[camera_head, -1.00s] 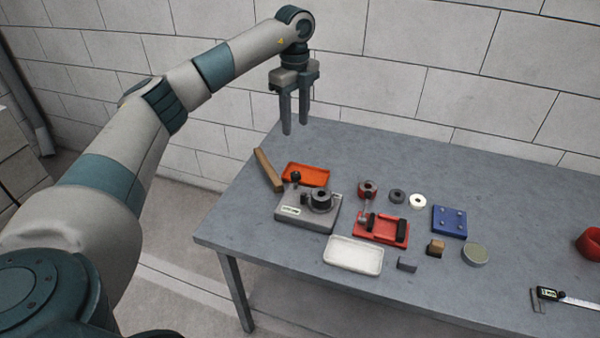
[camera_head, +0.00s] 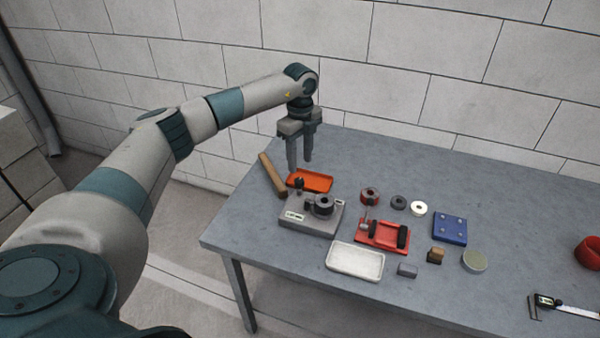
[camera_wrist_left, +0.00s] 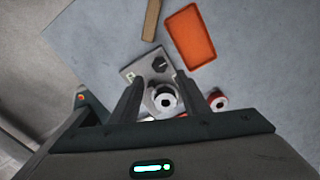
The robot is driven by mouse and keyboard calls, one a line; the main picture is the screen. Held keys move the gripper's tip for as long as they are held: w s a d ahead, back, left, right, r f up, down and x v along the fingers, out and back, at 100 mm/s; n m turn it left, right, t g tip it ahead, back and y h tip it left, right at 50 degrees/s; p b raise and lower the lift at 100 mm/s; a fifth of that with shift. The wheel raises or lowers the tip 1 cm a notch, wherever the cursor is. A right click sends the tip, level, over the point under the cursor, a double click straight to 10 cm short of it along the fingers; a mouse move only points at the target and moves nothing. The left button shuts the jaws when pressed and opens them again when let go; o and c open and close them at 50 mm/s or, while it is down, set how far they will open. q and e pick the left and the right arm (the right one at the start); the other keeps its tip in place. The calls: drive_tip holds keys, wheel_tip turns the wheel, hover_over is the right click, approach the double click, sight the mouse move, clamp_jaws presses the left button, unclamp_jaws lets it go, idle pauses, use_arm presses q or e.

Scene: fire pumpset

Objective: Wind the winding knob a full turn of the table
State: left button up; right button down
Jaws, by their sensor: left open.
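A grey device (camera_head: 306,222) stands on the table near its left side. My left gripper (camera_head: 300,167) hangs fingers down above and behind the device, open and empty. In the left wrist view the black knob (camera_wrist_left: 160,64) lies beyond the fingertips, and the round part (camera_wrist_left: 164,98) shows between the fingers (camera_wrist_left: 160,84), which partly hide the device. My right gripper is out of view.
An orange tray (camera_head: 312,180) and a wooden bar (camera_head: 272,175) lie behind the device. A red fixture (camera_head: 382,248), a white tray (camera_head: 355,272), rings and a blue plate (camera_head: 450,229) lie to the right and front. The table's back right is bare.

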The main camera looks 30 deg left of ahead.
sight(300, 180)
use_arm(q)
wheel_tip(300, 180, down, 7)
drive_tip(key=shift+f+p, duration=0.1)
drive_tip(key=shift+p, duration=0.8)
drive_tip(key=c, duration=1.1)
